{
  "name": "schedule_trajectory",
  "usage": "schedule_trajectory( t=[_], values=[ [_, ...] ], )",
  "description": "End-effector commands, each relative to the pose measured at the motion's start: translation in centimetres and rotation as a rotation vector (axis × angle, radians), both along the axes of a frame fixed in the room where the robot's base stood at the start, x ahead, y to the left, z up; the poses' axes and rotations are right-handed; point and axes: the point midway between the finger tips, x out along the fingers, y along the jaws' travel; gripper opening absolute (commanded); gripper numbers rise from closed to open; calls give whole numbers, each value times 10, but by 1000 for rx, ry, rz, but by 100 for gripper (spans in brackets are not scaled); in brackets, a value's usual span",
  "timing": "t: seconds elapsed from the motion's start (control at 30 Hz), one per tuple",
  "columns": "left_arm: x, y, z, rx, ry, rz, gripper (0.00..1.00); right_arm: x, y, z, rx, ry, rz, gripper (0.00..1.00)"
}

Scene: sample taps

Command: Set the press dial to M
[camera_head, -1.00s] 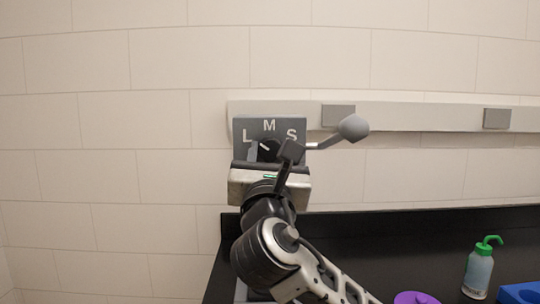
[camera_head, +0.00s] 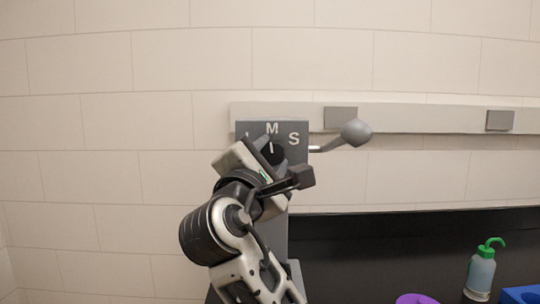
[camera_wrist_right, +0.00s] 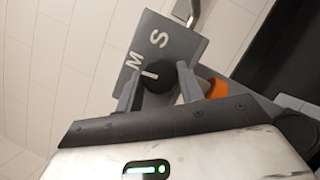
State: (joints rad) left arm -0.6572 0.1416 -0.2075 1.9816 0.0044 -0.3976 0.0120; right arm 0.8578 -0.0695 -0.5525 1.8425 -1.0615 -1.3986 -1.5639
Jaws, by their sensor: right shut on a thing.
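The press (camera_head: 244,128) is a grey box in front of the wall, with white letters L, M and S on its face. The M (camera_head: 272,128) is at top centre and the S at right; the L is mostly hidden by my gripper. The black dial (camera_head: 273,155) has a white pointer line, which points up at the M. The dial also shows in the right wrist view (camera_wrist_right: 157,81), its line towards the M. My right gripper (camera_wrist_right: 160,74) is tilted, with one finger on each side of the dial, shut on it. My left gripper is not in view.
A lever with a grey ball knob (camera_head: 356,132) sticks out at the press's right. A black counter (camera_head: 380,250) holds a green-capped bottle (camera_head: 481,272), a purple item (camera_head: 416,299) and a blue item (camera_head: 520,294). A pale rail (camera_head: 420,118) runs along the wall.

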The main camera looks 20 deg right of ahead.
Motion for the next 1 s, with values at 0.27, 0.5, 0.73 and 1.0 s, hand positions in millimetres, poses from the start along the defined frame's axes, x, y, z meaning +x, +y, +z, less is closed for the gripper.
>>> schedule_trajectory(
  t=[0.27, 0.5, 0.73, 1.0],
  values=[
    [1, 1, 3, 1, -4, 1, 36, 0, 1, 1, 100, -28, 1, 15],
    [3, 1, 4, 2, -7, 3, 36, 0, 0, 1, 126, -36, 0, 15],
    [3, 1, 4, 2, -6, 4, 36, 0, 0, 1, 126, -36, 0, 15],
    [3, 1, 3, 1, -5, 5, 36, 0, 0, 1, 124, -36, 0, 59]
  ],
)
